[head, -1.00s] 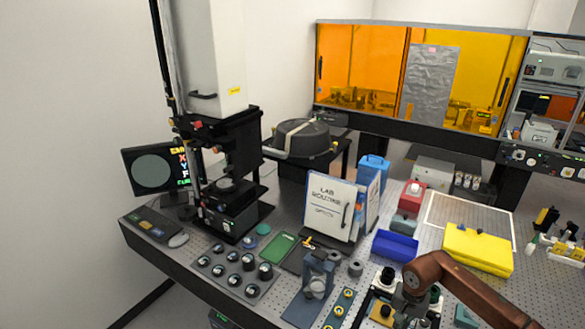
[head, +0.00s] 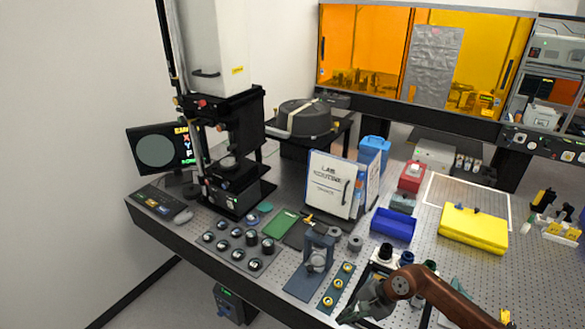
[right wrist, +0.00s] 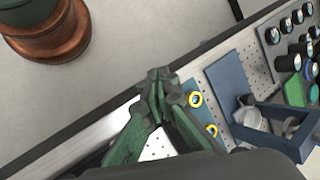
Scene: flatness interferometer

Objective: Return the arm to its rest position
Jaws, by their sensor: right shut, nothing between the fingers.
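My right arm (head: 440,296), brown, comes in from the lower right of the head view. Its dark green right gripper (head: 348,316) is over the table's front edge, near the bottom of the picture. In the right wrist view the gripper's fingers (right wrist: 157,76) meet at their tips, with nothing held. They are beside the blue plate with yellow rings (right wrist: 196,99). My left gripper is in neither view now.
The blue plate with yellow-ringed parts (head: 337,289) and a blue-grey stand (head: 318,250) are left of the gripper. Several black-capped round parts (head: 252,238) stand farther left. A blue bin (head: 393,225) and yellow case (head: 473,228) lie behind the arm. Open floor lies before the table.

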